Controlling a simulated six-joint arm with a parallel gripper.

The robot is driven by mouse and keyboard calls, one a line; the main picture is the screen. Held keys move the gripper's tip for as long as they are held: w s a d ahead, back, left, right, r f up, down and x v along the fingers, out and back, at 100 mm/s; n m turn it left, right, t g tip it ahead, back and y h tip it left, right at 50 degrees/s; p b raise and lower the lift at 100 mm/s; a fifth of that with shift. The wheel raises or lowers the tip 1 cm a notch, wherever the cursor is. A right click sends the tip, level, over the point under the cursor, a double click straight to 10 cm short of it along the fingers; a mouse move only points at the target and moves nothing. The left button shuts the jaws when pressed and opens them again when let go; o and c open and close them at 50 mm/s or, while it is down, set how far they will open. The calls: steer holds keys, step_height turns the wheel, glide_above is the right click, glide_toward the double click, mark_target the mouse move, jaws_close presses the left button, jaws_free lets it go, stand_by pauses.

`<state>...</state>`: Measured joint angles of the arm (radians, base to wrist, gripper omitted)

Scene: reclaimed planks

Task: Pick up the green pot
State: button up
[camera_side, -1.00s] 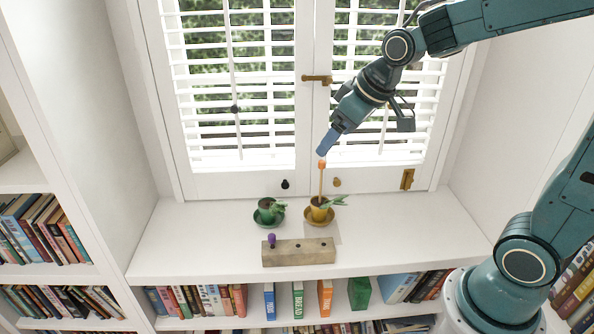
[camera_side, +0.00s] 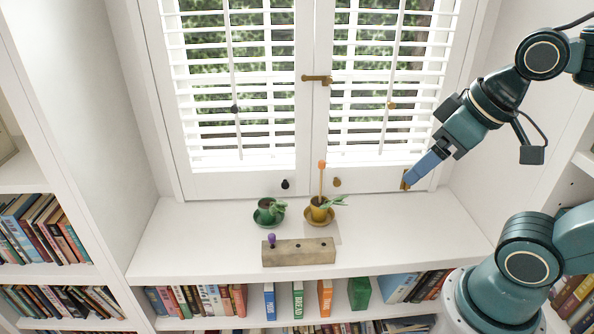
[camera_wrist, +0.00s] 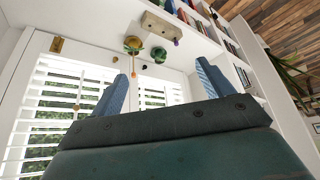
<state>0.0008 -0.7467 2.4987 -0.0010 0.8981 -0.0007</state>
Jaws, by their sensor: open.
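The green pot (camera_side: 266,215) stands upright on a green saucer on the white sill, with a small plant in it. It also shows small in the wrist view (camera_wrist: 158,53). My gripper (camera_side: 409,181) is up and to the right of it, well apart, near the right window frame. Its two blue fingers show spread and empty in the wrist view (camera_wrist: 164,75). In the side view the fingers overlap, so their gap is hidden there.
A yellow pot (camera_side: 317,211) with a plant and an orange-tipped stick stands right of the green pot. A wooden block (camera_side: 300,252) with a purple peg (camera_side: 271,240) lies in front. The sill (camera_side: 420,238) is clear at right. Shuttered windows stand behind.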

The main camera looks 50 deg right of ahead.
steer(key=c, duration=1)
steer(key=shift+c, duration=0.2)
steer(key=w+d+f+m+g+y, duration=0.1)
steer(key=w+f+m, duration=0.1)
steer(key=w+m, duration=0.65)
steer(key=w+d+f+m, duration=0.1)
steer(key=w+m, duration=0.3)
steer(key=w, duration=1)
steer(key=w+d+f+m+y, duration=0.1)
steer(key=w+d+f+m, duration=0.1)
steer(key=w+f+m, duration=0.4)
steer(key=w+d+f+m, duration=0.3)
steer(key=w+f+m, duration=0.3)
steer(key=w+f, duration=0.3)
step_height(320, 180, down, 4)
steer(key=shift+d+r+g+y, duration=0.1)
steer(key=shift+d+g+y, duration=0.2)
steer(key=shift+y, duration=0.1)
